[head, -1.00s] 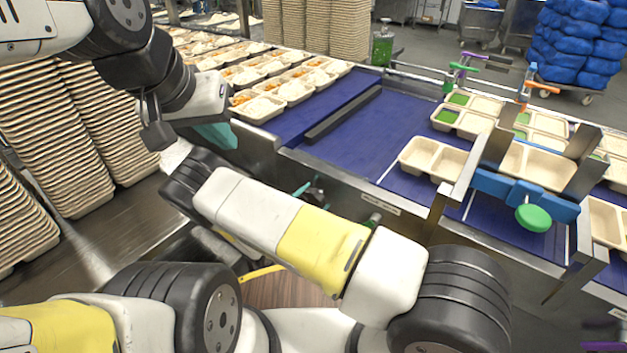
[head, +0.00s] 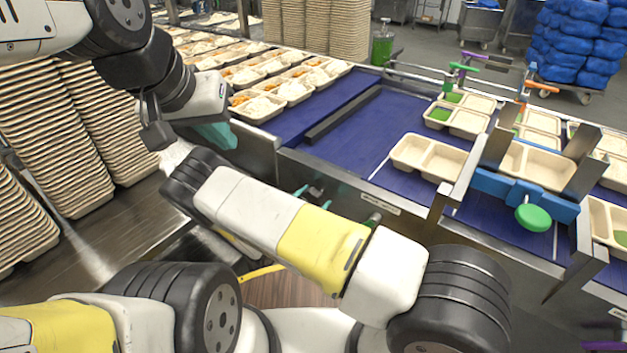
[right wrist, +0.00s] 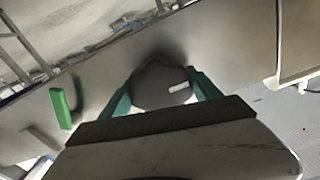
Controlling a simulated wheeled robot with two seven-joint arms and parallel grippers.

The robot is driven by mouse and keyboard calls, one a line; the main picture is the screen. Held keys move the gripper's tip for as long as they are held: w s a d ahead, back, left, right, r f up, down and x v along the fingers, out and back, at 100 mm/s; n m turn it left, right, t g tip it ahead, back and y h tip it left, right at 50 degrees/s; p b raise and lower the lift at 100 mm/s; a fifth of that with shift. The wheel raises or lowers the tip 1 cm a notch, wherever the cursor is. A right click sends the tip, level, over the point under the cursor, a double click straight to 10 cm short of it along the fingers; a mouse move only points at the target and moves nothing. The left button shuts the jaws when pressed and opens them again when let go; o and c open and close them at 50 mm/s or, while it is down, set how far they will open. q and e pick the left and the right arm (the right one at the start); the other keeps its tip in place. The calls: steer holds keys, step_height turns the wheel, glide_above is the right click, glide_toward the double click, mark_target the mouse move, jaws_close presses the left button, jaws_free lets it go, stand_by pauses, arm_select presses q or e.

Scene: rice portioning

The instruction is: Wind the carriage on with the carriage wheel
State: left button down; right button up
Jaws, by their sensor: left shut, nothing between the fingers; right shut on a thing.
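A round grey wheel (right wrist: 150,92) with a white mark, which I take for the carriage wheel, sits on a metal panel in the right wrist view. My right gripper (right wrist: 163,76) is shut on it, one teal finger on each side. In the head view my right gripper (head: 313,193) shows only as small teal parts beside the conveyor's side, behind my forearm; the wheel is not clear there. My left gripper (head: 217,136) is shut and empty, held near the conveyor's near edge at left. A blue clamp (head: 490,184) with metal plates and a green knob (head: 533,217) spans the belt at right.
An empty two-part tray (head: 440,160) lies on the blue belt (head: 345,150) left of the clamp. Trays with green food (head: 440,114) stand behind it. Filled trays (head: 262,107) line the far left; tray stacks (head: 70,130) stand left. A green handle (right wrist: 62,108) is near the wheel.

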steer(key=shift+s+a+f, duration=0.1)
steer(key=o, duration=1.4)
steer(key=v, duration=0.7)
steer(key=shift+s+a, duration=0.2)
steer(key=shift+s, duration=0.1)
